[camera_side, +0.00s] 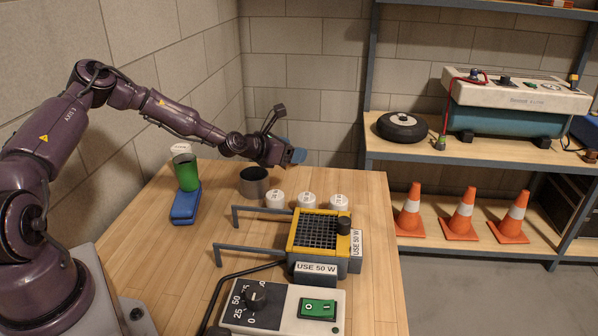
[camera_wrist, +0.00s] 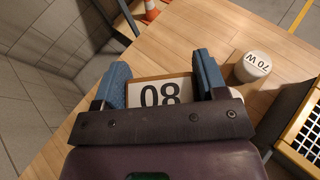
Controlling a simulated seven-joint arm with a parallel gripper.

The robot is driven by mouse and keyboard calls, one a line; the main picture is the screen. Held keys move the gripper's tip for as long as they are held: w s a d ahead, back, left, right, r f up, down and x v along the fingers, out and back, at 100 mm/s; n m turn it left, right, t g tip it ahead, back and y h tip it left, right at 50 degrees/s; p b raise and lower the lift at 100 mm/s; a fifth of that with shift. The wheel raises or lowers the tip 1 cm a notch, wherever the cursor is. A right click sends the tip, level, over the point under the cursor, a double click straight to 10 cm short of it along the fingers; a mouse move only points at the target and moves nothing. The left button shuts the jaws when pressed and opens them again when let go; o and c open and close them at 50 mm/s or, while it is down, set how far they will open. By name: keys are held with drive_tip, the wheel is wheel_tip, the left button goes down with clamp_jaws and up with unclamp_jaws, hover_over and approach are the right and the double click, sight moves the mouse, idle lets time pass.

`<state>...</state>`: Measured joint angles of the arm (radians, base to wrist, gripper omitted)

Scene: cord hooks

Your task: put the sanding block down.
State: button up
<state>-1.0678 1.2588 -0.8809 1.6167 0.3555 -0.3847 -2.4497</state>
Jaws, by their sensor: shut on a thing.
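My gripper (camera_side: 293,155) is in the air above the far part of the wooden table, behind the grey metal cup. In the wrist view my gripper (camera_wrist: 161,66) has its two blue fingers on either side of the sanding block (camera_wrist: 158,92). The block shows a white face with dark digits, seen upside down as "08", and a brown edge. It is held between the fingers. Its lower part is hidden by the gripper body. In the side view I cannot make out the block apart from the blue fingers.
The table (camera_side: 205,265) has bare wood at left. Grey hooks (camera_side: 262,209), a metal cup (camera_side: 254,185), a green cup (camera_side: 187,175), a blue case (camera_side: 185,206) and a dial box (camera_side: 280,306) stand around.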

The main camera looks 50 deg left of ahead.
drive_tip(key=w+f, duration=0.2)
drive_tip(key=w+a+f, duration=0.1)
drive_tip(key=f, duration=0.2)
drive_tip(key=shift+w+a, duration=0.1)
drive_tip(key=shift+w, duration=0.25)
drive_tip(key=shift+w+f, duration=0.1)
drive_tip(key=shift+f, duration=1.45)
drive_tip(key=shift+f, duration=0.1)
